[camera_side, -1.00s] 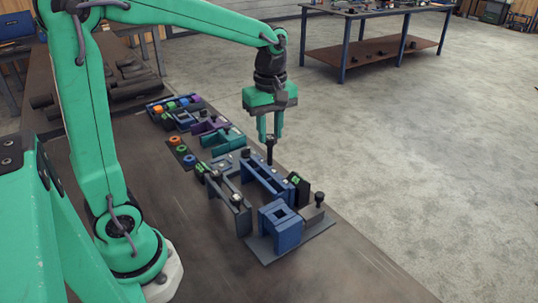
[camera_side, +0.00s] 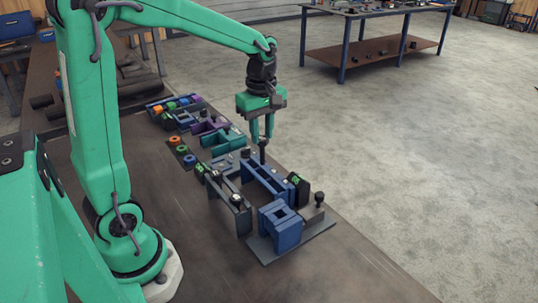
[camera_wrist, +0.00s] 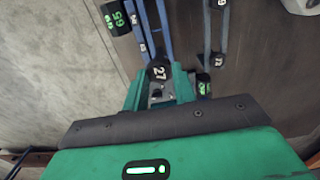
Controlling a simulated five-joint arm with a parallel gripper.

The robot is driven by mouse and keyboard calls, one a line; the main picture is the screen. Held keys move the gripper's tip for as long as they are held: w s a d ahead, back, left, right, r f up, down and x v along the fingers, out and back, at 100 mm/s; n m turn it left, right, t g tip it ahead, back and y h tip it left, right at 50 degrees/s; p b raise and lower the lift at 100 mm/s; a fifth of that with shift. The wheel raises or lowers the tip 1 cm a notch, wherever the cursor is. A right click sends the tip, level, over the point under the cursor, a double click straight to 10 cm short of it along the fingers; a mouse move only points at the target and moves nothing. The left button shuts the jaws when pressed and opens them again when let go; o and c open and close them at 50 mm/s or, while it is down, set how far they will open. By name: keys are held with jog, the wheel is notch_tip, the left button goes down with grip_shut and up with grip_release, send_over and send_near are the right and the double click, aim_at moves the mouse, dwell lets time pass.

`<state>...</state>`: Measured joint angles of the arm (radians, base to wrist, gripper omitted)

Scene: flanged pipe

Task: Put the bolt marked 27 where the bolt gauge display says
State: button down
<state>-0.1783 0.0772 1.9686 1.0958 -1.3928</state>
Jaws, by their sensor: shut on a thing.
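The bolt marked 27 (camera_wrist: 158,73) has a black head with white digits. My gripper (camera_side: 262,138) is shut on it; in the wrist view its green fingers (camera_wrist: 159,90) stand on both sides of the head. In the side view the dark bolt (camera_side: 263,152) hangs upright below the fingertips, at the far end of a blue two-rail rack (camera_side: 266,182). I cannot tell whether it touches the rack. A black display (camera_side: 297,183) stands by the rack's near end; in the wrist view a display (camera_wrist: 116,20) shows green digits that look like 65. Another small green display (camera_wrist: 204,84) is too foreshortened to read.
A dark grey rack (camera_side: 231,194) holding bolts stands left of the blue one. A blue block (camera_side: 282,226) and a grey block with a bolt (camera_side: 319,199) stand on a plate in front. Teal and purple fixtures (camera_side: 222,144) crowd behind. Bare bench lies front left.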

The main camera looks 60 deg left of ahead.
aim_at(262, 164)
jog(key=shift+f, duration=0.15)
dwell(0.5)
jog(key=shift+f, duration=1.05)
jog(key=shift+f, duration=0.2)
jog(key=shift+f, duration=1.7)
jog(key=shift+f, duration=1.45)
dwell(0.8)
jog(key=c, duration=0.7)
grip_release()
jog(key=shift+o, duration=0.2)
jog(key=shift+r, duration=0.1)
